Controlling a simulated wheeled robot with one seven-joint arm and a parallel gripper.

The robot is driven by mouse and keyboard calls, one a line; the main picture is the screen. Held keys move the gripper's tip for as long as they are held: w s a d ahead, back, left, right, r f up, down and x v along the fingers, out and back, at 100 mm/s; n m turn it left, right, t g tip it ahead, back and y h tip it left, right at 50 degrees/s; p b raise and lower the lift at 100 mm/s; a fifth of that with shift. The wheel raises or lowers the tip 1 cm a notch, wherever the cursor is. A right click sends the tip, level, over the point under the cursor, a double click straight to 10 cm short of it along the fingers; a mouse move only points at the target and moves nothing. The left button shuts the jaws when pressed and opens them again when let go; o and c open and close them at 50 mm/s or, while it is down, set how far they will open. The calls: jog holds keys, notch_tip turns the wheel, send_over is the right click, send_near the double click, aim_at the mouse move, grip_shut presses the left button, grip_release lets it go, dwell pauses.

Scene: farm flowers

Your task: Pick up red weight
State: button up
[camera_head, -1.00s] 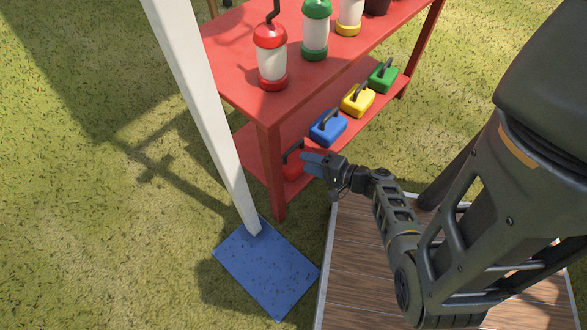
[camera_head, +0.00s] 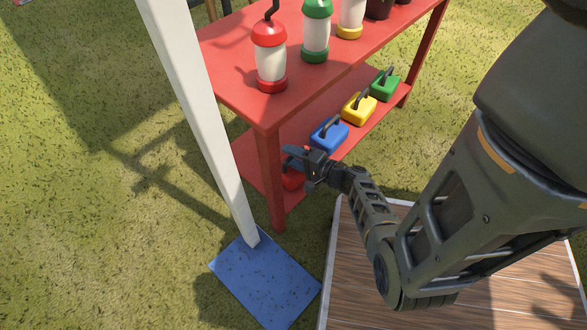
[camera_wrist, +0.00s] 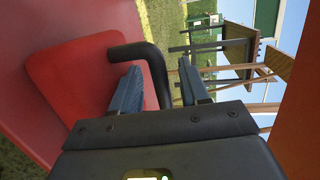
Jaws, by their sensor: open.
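The red weight (camera_head: 291,181) sits on the lower shelf at its near left end, partly hidden by my gripper and the table leg. In the wrist view the red weight (camera_wrist: 72,78) fills the left side, and its black handle (camera_wrist: 152,66) curves out to the right. My gripper (camera_head: 295,157) is open at the weight's handle. In the wrist view my gripper (camera_wrist: 159,68) shows its two blue-grey fingers apart, with part of the handle in the gap between them. I cannot tell how deep the handle lies, and no grip shows.
The blue weight (camera_head: 328,135), yellow weight (camera_head: 359,109) and green weight (camera_head: 385,84) stand further along the lower shelf (camera_head: 299,128). Lanterns stand on the red tabletop (camera_head: 232,77) above. A white post (camera_head: 201,112) on a blue base (camera_head: 266,281) stands left of the table.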

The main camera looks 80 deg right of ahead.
grip_shut()
dwell(0.3)
dwell(1.0)
jog(key=shift+r, duration=0.1)
